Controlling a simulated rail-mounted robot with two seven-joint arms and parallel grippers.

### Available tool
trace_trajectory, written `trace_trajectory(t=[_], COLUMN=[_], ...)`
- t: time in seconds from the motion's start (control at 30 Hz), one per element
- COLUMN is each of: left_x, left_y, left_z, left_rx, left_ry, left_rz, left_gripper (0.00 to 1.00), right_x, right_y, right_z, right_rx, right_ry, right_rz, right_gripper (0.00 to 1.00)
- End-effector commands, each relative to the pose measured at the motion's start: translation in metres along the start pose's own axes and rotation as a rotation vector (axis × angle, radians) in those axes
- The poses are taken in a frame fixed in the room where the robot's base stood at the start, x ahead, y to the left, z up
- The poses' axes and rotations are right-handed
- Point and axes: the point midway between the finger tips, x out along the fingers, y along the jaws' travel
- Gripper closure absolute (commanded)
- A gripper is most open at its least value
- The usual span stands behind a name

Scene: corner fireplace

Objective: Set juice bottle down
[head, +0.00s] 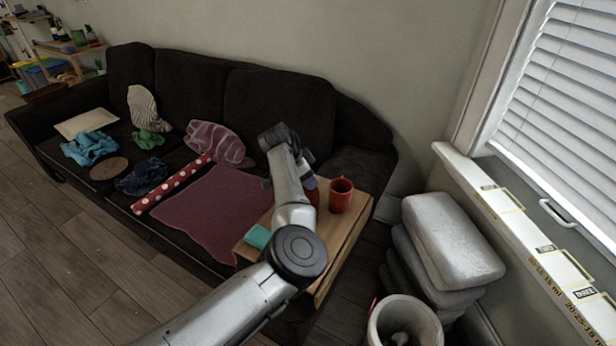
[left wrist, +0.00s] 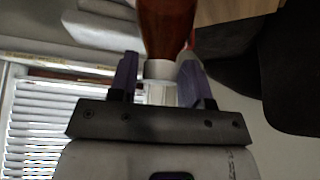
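The juice bottle (head: 312,190), reddish brown, is upright beside the red mug at the wooden board on the sofa arm. Its lower part is mostly hidden behind my left arm in the head view. In the left wrist view the bottle (left wrist: 167,25) has its pale cap end (left wrist: 158,70) between the purple fingers of my left gripper (left wrist: 158,62). The fingers are on both sides of the neck. I cannot tell whether they press on it. My left gripper is above the bottle in the head view, largely hidden by its wrist. My right gripper is not in view.
A red mug (head: 341,194) stands close to the right of the bottle on the wooden board (head: 345,237). A teal item (head: 257,237) lies at its left edge. Clothes and a maroon cloth (head: 215,208) cover the dark sofa. Grey cushions (head: 452,240) and a white bin (head: 404,322) are at right.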

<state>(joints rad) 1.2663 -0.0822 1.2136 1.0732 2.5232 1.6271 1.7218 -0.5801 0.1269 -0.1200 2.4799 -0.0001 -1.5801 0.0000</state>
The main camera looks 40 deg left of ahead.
Motion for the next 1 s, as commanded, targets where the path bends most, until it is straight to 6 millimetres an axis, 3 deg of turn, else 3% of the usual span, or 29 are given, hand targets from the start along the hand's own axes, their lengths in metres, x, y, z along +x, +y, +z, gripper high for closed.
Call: trace_trajectory(t=[0.13, 0.47, 1.0], left_x=[0.0, -0.006, -0.097], left_y=[0.0, 0.0, 0.0], left_z=[0.0, -0.003, -0.004], left_rx=[0.0, 0.0, -0.001], left_ry=[0.0, 0.001, 0.002], left_rz=[0.0, -0.001, -0.001], left_gripper=[0.41, 0.41, 0.41], right_x=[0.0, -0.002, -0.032], right_y=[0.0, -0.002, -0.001], right_z=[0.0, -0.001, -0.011], right_rx=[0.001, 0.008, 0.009], right_ry=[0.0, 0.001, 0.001], right_rz=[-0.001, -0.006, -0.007], right_gripper=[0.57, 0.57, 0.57])
